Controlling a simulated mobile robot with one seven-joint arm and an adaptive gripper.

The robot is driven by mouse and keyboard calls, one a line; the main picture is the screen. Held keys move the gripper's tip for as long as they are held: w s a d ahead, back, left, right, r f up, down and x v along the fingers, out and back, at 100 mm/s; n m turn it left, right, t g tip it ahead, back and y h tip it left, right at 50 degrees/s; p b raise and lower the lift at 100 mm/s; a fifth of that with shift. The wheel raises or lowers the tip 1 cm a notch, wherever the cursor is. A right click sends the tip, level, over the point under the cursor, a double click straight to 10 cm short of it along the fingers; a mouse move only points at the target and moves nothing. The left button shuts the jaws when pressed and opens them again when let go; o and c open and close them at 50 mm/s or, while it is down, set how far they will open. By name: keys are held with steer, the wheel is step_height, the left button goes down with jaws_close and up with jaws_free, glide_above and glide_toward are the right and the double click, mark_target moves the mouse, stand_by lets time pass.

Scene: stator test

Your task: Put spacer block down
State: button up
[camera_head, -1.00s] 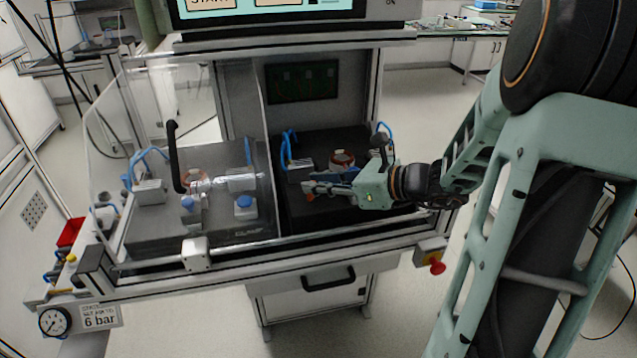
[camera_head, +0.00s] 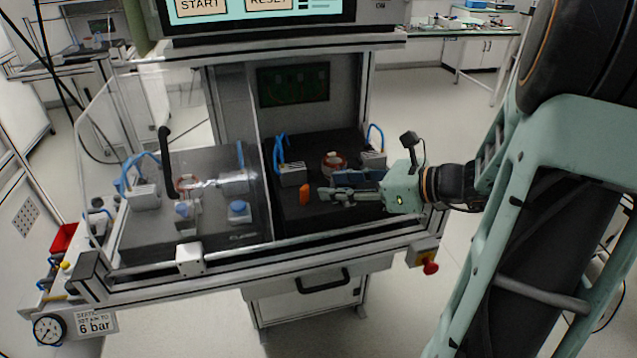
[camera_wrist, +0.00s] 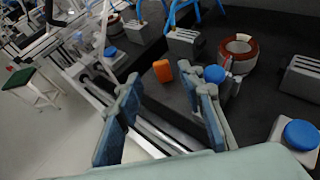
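The spacer block is a small orange block (camera_head: 305,194) standing upright on the black work surface (camera_head: 297,221) in the right, uncovered bay of the test station. In the wrist view the orange block (camera_wrist: 162,71) stands beyond the fingertips, seen between them. My gripper (camera_head: 323,194) is just right of the block in the head view, with a small gap. In the wrist view my gripper (camera_wrist: 160,90) has its two blue-padded fingers spread wide, with nothing between the pads. The block's underside is hidden.
A copper-wound stator ring (camera_wrist: 238,52) and a grey connector block (camera_wrist: 184,41) stand behind the spacer. A blue-topped button (camera_wrist: 300,134) is at right. A clear guard with a black handle (camera_head: 166,158) covers the left bay. The station's front rail (camera_head: 330,251) runs below the gripper.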

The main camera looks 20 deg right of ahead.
steer(key=v, duration=0.5)
stand_by(0.3)
